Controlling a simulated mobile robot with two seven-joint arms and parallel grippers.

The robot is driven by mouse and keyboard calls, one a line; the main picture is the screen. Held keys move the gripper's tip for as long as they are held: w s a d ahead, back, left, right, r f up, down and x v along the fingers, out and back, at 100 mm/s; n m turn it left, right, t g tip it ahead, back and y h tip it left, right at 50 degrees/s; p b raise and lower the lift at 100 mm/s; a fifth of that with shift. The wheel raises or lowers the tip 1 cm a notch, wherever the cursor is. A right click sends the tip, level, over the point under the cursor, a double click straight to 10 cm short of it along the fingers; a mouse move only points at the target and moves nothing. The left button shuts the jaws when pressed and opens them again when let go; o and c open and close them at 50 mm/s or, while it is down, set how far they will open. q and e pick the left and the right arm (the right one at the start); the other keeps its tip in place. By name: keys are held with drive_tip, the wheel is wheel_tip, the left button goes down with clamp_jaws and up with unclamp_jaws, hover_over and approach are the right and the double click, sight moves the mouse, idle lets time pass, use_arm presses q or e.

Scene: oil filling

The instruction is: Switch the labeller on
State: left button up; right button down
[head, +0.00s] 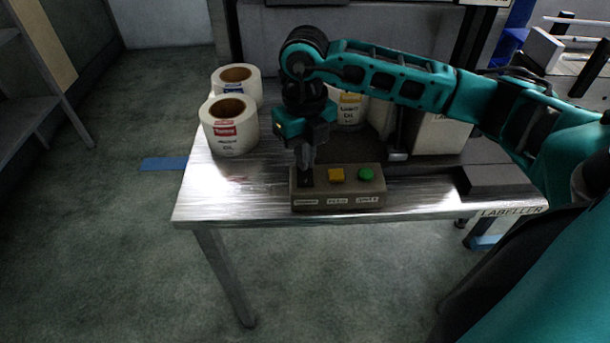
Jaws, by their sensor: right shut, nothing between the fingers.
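A small grey control box (338,198) stands near the front edge of the metal table. It carries a yellow button (336,175), a green button (365,174) and something at its left end that my gripper hides. Labels under them are too small to read surely. My right gripper (305,181) points down with its fingers shut and empty, right at the left end of the box; I cannot tell whether it touches. The labeller (440,133) stands behind on the table, partly covered by my right arm. My left gripper is not in view.
Two label rolls (231,136) stand at the table's left edge, and another roll (351,110) stands behind my gripper. The metal table (230,190) has free room left of the box. A dark grey block (497,180) lies on the right.

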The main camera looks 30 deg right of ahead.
drive_tip(key=shift+f+b, duration=0.35)
drive_tip(key=shift+f, duration=0.15)
drive_tip(key=shift+r, duration=0.15)
drive_tip(key=shift+r+p, duration=2.55)
drive_tip(key=shift+r, duration=0.9)
